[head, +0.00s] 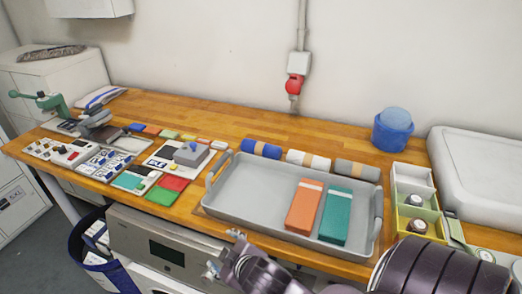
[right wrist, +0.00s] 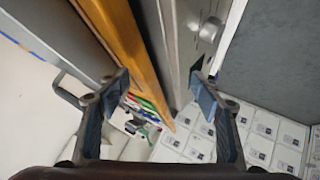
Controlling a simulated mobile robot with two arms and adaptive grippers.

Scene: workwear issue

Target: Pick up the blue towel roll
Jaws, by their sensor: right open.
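The blue towel roll (head: 261,149) lies on the wooden bench behind the grey tray, with a tan band around its middle. It is the leftmost of three rolls; a white roll (head: 308,160) and a grey roll (head: 357,170) lie to its right. My right gripper (head: 225,254) is low in the head view, in front of the bench's front edge, well short of the roll. In the right wrist view its fingers (right wrist: 160,92) are apart with nothing between them. The roll cannot be made out in that view. My left gripper is not in view.
The grey tray (head: 250,190), holding an orange box (head: 304,208) and a teal box (head: 336,216), stands between my right gripper and the rolls. A blue tub (head: 392,130) stands at the back right. A stamp-like grey block (head: 191,153) sits left of the tray. Bare wood lies behind the rolls.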

